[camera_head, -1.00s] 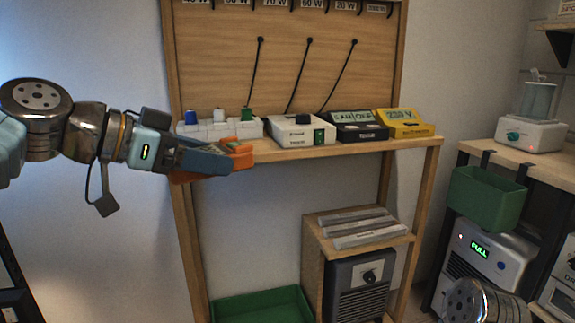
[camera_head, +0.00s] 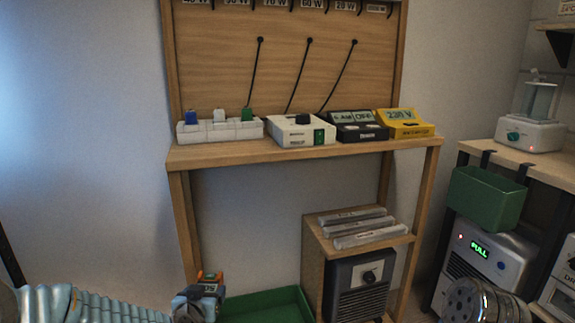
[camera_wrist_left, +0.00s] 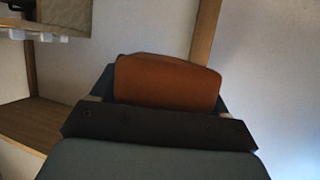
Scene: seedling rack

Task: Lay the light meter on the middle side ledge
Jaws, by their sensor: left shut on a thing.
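In the left wrist view the meter (camera_wrist_left: 167,82) is a plain orange block between the dark jaws (camera_wrist_left: 160,125). It is held in the air, apart from any surface I can see. I cannot tell which surface is the middle side ledge. My right gripper is out of view.
The bench top (camera_head: 230,153) carries a power strip (camera_head: 220,130), a white box (camera_head: 301,131), a black box (camera_head: 356,126) and a yellow meter (camera_head: 405,123). Below are a green tray (camera_head: 262,306) and a wooden stand (camera_head: 313,252) with bars. A green bin (camera_head: 487,198) hangs at right.

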